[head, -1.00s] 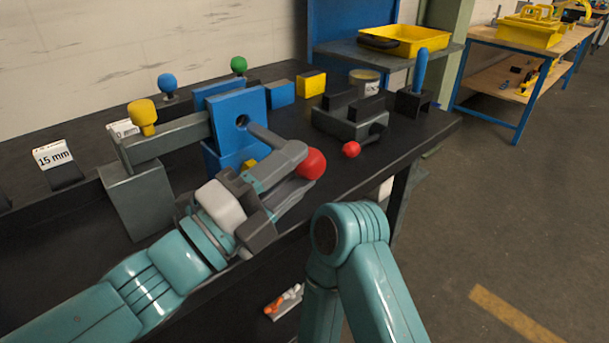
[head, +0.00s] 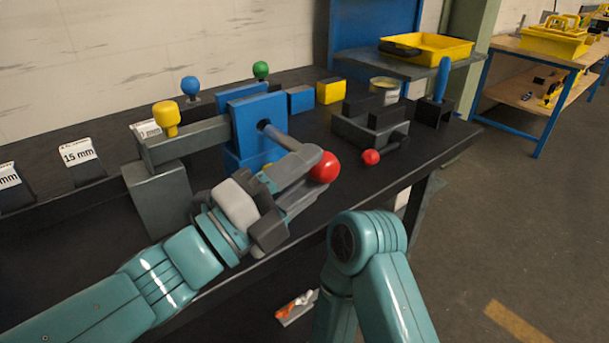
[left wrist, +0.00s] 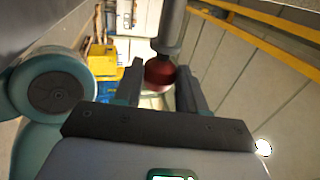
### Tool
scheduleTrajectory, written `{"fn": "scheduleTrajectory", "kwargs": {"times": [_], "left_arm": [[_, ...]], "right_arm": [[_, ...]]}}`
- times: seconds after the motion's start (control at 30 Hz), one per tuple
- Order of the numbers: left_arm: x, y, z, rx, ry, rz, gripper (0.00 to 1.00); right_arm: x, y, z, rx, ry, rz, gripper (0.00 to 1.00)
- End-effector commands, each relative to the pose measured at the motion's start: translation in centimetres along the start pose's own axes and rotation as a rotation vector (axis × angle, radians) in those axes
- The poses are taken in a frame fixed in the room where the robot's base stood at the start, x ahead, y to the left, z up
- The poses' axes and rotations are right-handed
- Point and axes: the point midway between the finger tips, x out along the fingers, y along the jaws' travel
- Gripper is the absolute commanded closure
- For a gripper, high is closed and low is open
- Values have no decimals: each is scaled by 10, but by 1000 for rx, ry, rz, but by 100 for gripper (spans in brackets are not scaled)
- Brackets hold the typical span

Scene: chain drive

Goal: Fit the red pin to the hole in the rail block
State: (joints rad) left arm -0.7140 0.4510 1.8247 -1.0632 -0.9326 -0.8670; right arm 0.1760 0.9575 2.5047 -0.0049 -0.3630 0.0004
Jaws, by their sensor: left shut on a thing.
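The red pin has a round red knob (head: 324,167) and a grey shaft (head: 283,138). My left gripper (head: 300,178) is shut on the pin close to the knob. The left wrist view shows the knob (left wrist: 160,74) between the two fingers, with the shaft running up from it. The rail block (head: 254,118) is blue and sits on a grey rail (head: 188,140). The shaft's far end overlaps the dark hole in the block's face; I cannot tell how deep it is in. My right gripper is out of view.
A grey fixture (head: 362,130) stands right of the block, with another red ball (head: 371,157) at its front. A yellow-knobbed pin (head: 166,117) stands on the rail. Blue and yellow blocks lie behind. The table's front edge runs below my left gripper.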

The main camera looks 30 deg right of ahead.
Motion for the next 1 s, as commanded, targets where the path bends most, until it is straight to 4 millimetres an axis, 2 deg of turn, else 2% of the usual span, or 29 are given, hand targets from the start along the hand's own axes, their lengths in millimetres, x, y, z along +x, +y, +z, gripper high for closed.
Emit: {"fn": "scheduleTrajectory", "kwargs": {"times": [1.0], "left_arm": [[0, -2, 0, 1, 1, -3, 100]], "right_arm": [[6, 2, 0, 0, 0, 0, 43]]}}
